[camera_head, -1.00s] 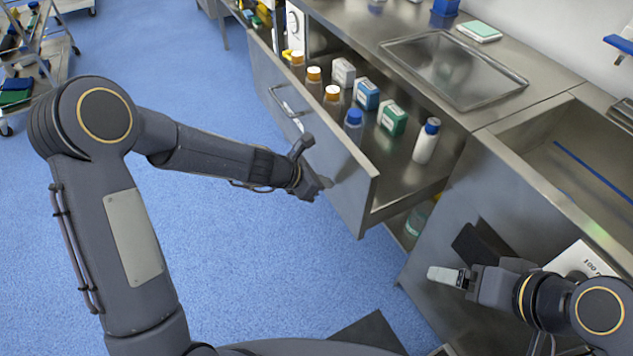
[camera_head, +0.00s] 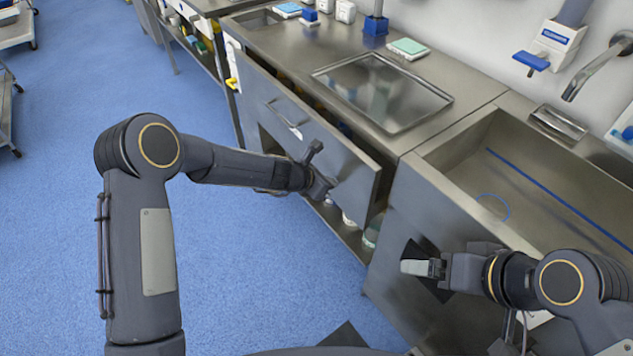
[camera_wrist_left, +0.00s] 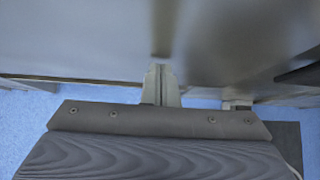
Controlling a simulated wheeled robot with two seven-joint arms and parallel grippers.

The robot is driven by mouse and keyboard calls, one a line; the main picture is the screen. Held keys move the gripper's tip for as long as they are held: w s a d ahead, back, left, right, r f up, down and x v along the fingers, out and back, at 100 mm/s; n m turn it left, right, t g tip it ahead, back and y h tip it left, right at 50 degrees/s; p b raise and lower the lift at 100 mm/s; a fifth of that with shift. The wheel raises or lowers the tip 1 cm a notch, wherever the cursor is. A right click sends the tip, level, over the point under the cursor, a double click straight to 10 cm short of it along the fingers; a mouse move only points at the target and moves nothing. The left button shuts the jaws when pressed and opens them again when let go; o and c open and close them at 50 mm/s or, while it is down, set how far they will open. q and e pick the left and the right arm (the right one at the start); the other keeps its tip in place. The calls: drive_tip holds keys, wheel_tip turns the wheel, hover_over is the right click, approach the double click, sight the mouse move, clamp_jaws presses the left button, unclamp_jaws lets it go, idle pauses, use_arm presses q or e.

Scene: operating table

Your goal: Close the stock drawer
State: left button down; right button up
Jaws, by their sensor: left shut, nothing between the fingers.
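The bottles inside are mostly hidden. My left gripper (camera_head: 326,187) is at the lower part of the drawer front, apparently against it. In the left wrist view its fingers (camera_wrist_left: 161,88) are together with nothing between them, close to the steel panel (camera_wrist_left: 90,40). My right gripper (camera_head: 412,267) is in front of the sink cabinet; its finger gap is not clear.
A recessed steel tray (camera_head: 383,95) is in the countertop above the drawer. A deep sink (camera_head: 520,190) is at the right. An open lower shelf with several items (camera_head: 371,230) is below the drawer. The blue floor (camera_head: 250,270) in front is clear.

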sight(337, 173)
use_arm(q)
drive_tip(key=w+d+p, duration=0.2)
drive_tip(key=d, duration=0.1)
drive_tip(key=shift+w+d+p, duration=0.25)
drive_tip(key=shift+p, duration=0.05)
drive_tip(key=shift+d+r, duration=0.1)
drive_tip(key=shift+w, duration=0.1)
